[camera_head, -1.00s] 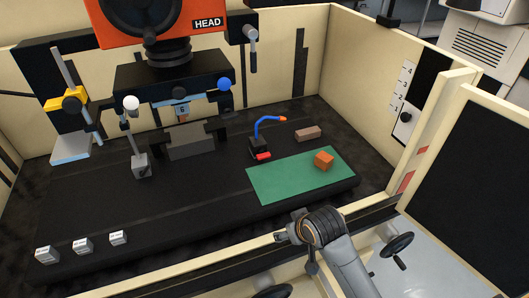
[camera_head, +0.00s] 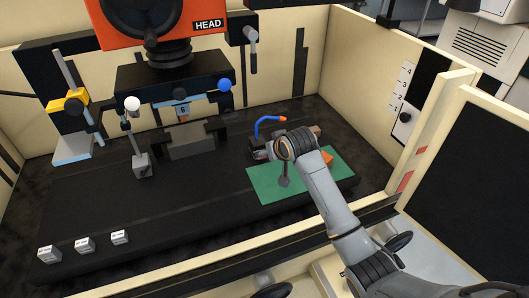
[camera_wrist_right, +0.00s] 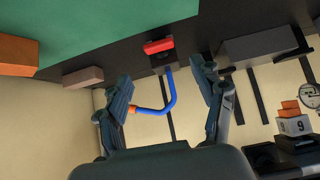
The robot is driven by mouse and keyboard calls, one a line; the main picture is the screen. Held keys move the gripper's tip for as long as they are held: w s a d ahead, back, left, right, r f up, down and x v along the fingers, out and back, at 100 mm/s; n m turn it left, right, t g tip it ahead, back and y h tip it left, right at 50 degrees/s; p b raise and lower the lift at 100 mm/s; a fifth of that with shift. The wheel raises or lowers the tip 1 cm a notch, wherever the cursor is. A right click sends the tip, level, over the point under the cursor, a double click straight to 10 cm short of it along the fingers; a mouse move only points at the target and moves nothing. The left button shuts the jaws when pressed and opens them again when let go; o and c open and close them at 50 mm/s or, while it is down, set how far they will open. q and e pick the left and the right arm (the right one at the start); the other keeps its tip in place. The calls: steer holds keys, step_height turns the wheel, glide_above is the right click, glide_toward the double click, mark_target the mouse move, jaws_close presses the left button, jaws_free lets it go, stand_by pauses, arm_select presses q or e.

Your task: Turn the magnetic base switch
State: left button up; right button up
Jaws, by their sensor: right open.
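The magnetic base, a small black block with a blue hose (camera_head: 268,123) tipped in orange, stands on the dark bed beside the green mat. Its red switch (camera_wrist_right: 158,46) shows in the right wrist view on the front of the black block (camera_wrist_right: 165,62). In the head view my arm hides the switch. My right gripper (camera_wrist_right: 160,71) is open and empty, its fingers spread either side of the blue hose in the wrist picture. The red switch appears just beyond the fingertips; I see no contact. In the head view my right gripper (camera_head: 266,154) is beside the base. My left gripper is out of view.
The green mat (camera_head: 268,187) carries an orange block (camera_head: 327,157), partly behind my arm. A brownish block (camera_wrist_right: 83,77) lies near the back wall. A grey vise (camera_head: 190,140) stands to the left. Several small white blocks (camera_head: 84,244) sit at front left, with clear bed between.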

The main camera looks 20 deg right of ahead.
steer(key=x, duration=0.7)
steer(key=shift+w+f, duration=0.2)
steer(key=c, duration=1.2)
